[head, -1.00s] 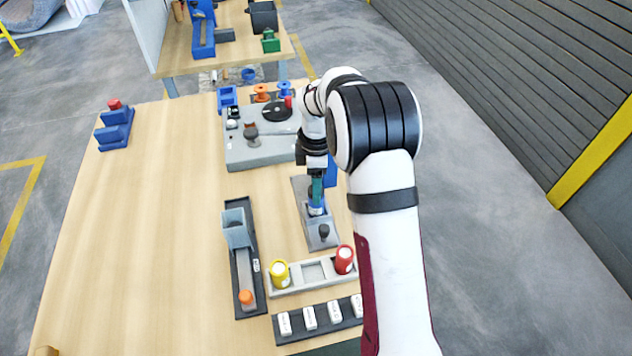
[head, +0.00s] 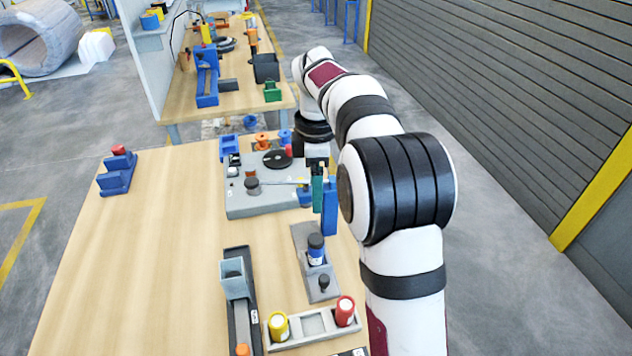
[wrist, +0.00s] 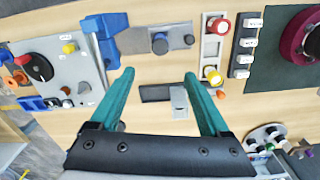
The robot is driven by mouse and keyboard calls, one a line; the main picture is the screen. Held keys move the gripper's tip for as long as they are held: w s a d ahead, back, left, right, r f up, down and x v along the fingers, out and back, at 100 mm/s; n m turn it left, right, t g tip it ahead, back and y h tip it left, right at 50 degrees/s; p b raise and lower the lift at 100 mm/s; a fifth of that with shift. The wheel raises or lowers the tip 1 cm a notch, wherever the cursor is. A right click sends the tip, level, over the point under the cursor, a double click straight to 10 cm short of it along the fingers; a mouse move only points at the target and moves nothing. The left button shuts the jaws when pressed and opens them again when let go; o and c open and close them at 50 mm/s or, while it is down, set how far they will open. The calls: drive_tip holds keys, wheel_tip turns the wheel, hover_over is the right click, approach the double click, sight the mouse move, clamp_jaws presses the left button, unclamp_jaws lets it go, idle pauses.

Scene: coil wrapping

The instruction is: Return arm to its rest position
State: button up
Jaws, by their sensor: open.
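My gripper (head: 317,190) is raised above the table, just right of the grey machine plate in the head view. In the wrist view its two green fingers (wrist: 160,88) stand wide apart with nothing between them. The blue-capped bottle (head: 315,250) stands upright on a grey fixture (head: 303,240) below and in front of my gripper. The bottle also shows from above in the wrist view (wrist: 160,43), clear of the fingers.
The grey machine plate (head: 265,203) and a tall blue block (head: 329,212) stand close to my gripper. A grey tray (head: 312,322) holds a yellow and a red canister. A dark rail fixture (head: 241,300) lies left.

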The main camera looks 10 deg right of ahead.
drive_tip(key=shift+r, duration=0.7)
drive_tip(key=s+a+f+m+y, duration=0.1)
drive_tip(key=s+a+f+m, duration=0.1)
drive_tip(key=s+m, duration=0.8)
drive_tip(key=s+a+f+m, duration=0.1)
drive_tip(key=s+a+m, duration=0.3)
drive_tip(key=s+m, duration=0.7)
drive_tip(key=s, duration=1.2)
drive_tip(key=shift+f+y, duration=0.4)
